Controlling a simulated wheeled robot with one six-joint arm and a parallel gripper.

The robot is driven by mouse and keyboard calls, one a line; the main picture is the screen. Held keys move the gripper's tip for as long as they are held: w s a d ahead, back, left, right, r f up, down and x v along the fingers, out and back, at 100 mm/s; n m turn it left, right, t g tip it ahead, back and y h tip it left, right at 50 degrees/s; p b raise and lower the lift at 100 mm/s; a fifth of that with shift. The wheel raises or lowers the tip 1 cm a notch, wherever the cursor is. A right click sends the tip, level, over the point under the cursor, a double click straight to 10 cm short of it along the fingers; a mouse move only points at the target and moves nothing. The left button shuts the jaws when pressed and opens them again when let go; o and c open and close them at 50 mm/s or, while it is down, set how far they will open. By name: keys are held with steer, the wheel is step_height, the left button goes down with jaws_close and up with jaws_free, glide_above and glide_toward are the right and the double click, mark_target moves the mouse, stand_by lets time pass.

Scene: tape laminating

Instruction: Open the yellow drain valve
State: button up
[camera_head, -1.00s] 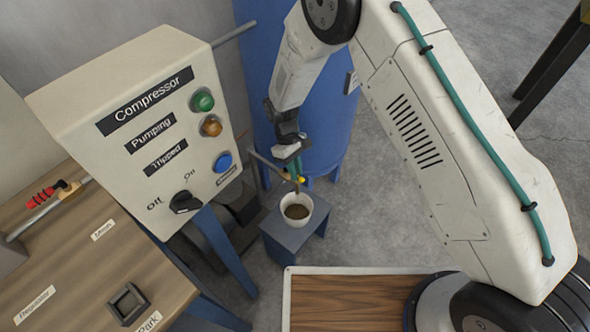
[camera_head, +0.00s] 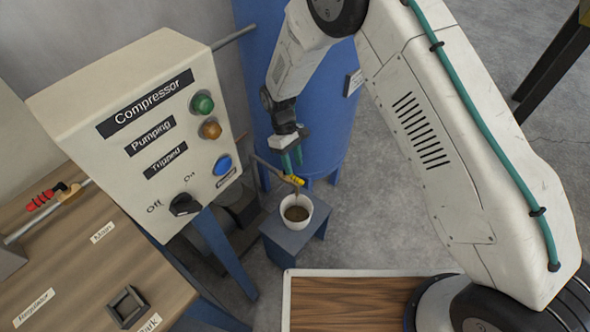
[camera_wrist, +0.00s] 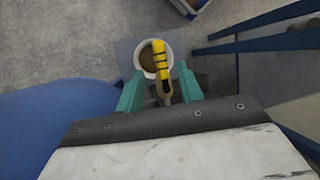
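The yellow drain valve handle (camera_head: 294,180), banded with black, sits on a thin pipe low in front of the blue tank, above a white cup. In the wrist view the handle (camera_wrist: 159,60) points away over the cup, with its brass-coloured body (camera_wrist: 164,91) nearer me. My gripper (camera_head: 292,160) is just above the handle in the head view. In the wrist view its two teal fingers (camera_wrist: 160,90) are apart, one on each side of the valve's near end. The fingers do not appear closed on it. Contact cannot be told.
The white cup (camera_head: 306,204) with brown contents stands on a small blue-grey stand (camera_head: 295,243). The blue tank (camera_head: 325,130) rises close behind my gripper. A compressor control box (camera_head: 75,95) and wooden bench (camera_head: 85,275) are at left.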

steer(key=v, duration=0.4)
steer(key=shift+r, duration=0.1)
stand_by(0.7)
steer(key=shift+m+g+h, duration=0.3)
steer(key=shift+m+g, duration=0.1)
steer(key=shift+m, duration=0.3)
steer(key=s, duration=0.1)
steer(key=s+d, duration=0.2)
steer(key=shift+s+d+r, duration=0.2)
steer(key=shift+s+r, duration=0.1)
steer(key=shift+r, duration=0.05)
steer(key=s+d+r+m, duration=0.2)
steer(key=d+r, duration=0.2)
steer(key=r, duration=0.4)
steer(key=s+d+r+m, duration=0.1)
steer(key=s+d+r, duration=0.2)
steer(key=d+r, duration=0.35)
steer(key=s+d+r+m+t+y, duration=0.1)
steer(key=s+d+r+m+t, duration=0.2)
steer(key=s+d+r, duration=0.5)
steer(key=s+d+r+m+t+y, duration=0.2)
steer(key=s+d+r, duration=0.6)
steer(key=s+r, duration=0.5)
steer(key=shift+d+r+m+t, duration=0.15)
steer(key=shift+r+m+t, duration=0.25)
steer(key=shift+m+t, duration=0.45)
